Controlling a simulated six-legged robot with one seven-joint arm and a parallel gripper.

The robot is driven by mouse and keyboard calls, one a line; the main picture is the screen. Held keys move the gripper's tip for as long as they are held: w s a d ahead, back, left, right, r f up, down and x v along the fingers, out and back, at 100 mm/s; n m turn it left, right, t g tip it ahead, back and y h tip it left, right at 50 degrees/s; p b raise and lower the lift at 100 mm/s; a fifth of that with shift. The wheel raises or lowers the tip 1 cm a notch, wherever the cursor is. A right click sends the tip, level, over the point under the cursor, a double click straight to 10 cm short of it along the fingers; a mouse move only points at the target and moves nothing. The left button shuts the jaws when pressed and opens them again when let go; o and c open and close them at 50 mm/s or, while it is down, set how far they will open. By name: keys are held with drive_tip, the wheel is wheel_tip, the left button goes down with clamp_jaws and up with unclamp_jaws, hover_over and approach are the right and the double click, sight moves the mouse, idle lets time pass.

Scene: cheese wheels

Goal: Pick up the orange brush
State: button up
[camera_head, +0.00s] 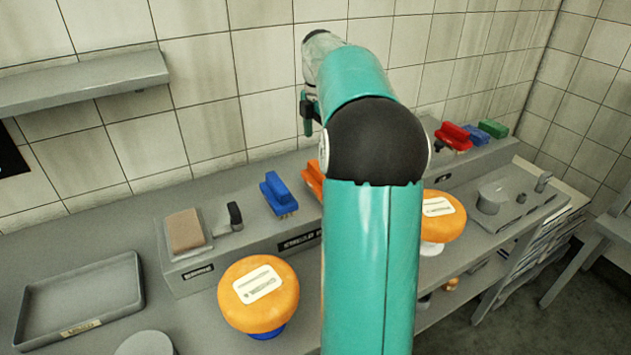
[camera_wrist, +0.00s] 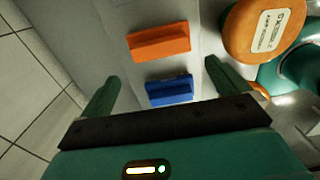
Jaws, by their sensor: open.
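The orange brush (camera_head: 311,176) stands on the raised grey ledge, mostly hidden behind my arm in the head view. In the wrist view the orange brush (camera_wrist: 160,41) shows whole, ahead of my fingertips. A blue brush (camera_wrist: 169,92) lies nearer, between my two fingers in the picture; it also shows in the head view (camera_head: 276,192), left of the orange one. My gripper (camera_wrist: 161,70) is open and empty, with its fingers spread wide on either side of the blue brush. In the head view only a finger of my gripper (camera_head: 308,112) shows, above the ledge.
Orange cheese wheels (camera_head: 259,294) stand in front of the ledge on both sides of my arm. A sponge (camera_head: 185,231) lies at the ledge's left end. Red (camera_head: 453,135), blue and green brushes stand further right. A tiled wall (camera_head: 240,80) and a shelf (camera_head: 85,85) are behind.

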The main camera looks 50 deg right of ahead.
drive_tip(key=f, duration=0.4)
drive_tip(key=shift+s, duration=0.25)
drive_tip(key=shift+w+f, duration=0.15)
drive_tip(key=shift+f, duration=0.15)
drive_tip(key=shift+d+f, duration=0.15)
drive_tip(key=shift+f, duration=2.4)
drive_tip(key=shift+c, duration=0.4)
drive_tip(key=c, duration=0.7)
